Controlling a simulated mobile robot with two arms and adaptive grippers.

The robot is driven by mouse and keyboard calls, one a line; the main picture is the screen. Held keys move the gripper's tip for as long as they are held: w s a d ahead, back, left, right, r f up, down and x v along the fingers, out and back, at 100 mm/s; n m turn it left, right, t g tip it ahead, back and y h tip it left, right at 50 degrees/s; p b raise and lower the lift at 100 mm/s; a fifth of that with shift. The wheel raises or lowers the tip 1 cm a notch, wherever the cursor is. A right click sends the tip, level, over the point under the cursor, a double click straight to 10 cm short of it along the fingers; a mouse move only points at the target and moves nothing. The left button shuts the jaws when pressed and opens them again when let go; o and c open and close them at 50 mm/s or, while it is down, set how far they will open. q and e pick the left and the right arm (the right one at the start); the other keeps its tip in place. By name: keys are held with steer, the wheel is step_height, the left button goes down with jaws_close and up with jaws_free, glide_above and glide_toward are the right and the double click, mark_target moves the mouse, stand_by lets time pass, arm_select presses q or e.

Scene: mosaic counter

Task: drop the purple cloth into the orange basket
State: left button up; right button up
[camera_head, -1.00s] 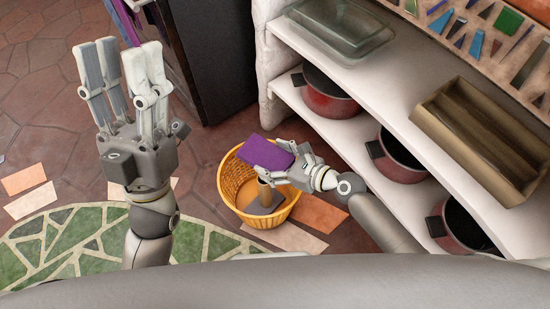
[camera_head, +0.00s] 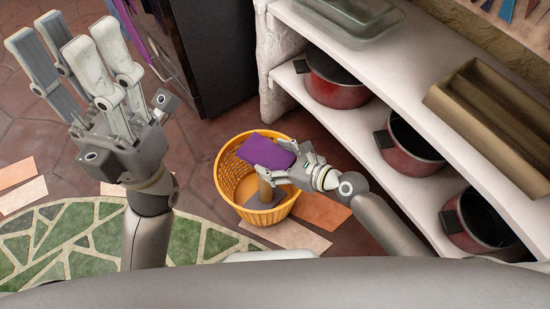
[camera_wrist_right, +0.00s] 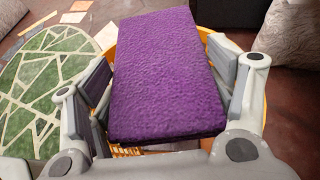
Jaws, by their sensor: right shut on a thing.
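The purple cloth (camera_head: 262,150) is a flat, folded-looking block held by my right gripper (camera_head: 277,158) over the orange basket. In the right wrist view the purple cloth (camera_wrist_right: 165,75) lies between the fingers of my right gripper (camera_wrist_right: 165,95), which is shut on it. The orange basket (camera_head: 228,180) stands on the floor, and its rim (camera_wrist_right: 262,110) shows behind the cloth in the wrist view. A brownish upright thing and a dark thing are partly visible inside the basket. My left gripper (camera_head: 85,70) is raised at the left, fingers spread, open and empty.
A white shelf (camera_head: 375,130) on the right holds red pots (camera_head: 335,85), a glass dish (camera_head: 355,20) and a brown tray (camera_head: 480,130). A dark cabinet (camera_head: 215,55) stands behind. A green mosaic rug (camera_head: 60,240) lies on the tiled floor.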

steer(key=o, duration=1.1)
steer(key=shift+o, duration=0.2)
steer(key=v, duration=1.2)
